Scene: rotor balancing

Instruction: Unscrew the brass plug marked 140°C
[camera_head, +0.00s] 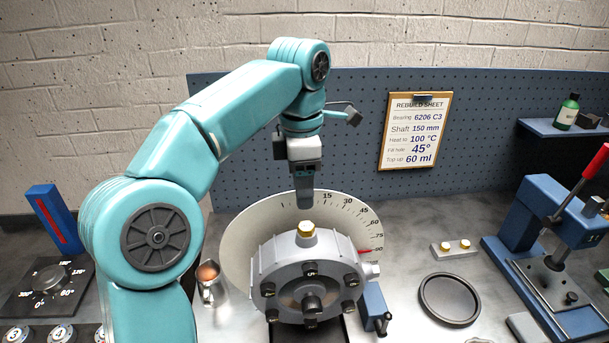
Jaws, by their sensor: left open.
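A brass hex plug (306,229) sits upright in a boss on top of the round grey bolted housing (262,268). Two more brass plugs (455,245) sit on a small light block to the right. I cannot read a 140°C mark on any of them. My left gripper (304,199) points down just above and slightly behind the plug on the housing. It is open and holds nothing; the gap between its fingers is hard to see from this angle. My right gripper is not in view.
A pale dial disc (242,236) with degree marks stands behind the housing. A small metal jug (211,287) is left of it, a dark round dish (449,299) right. A blue press (545,235) stands far right. A rebuild sheet (414,131) hangs on the pegboard.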

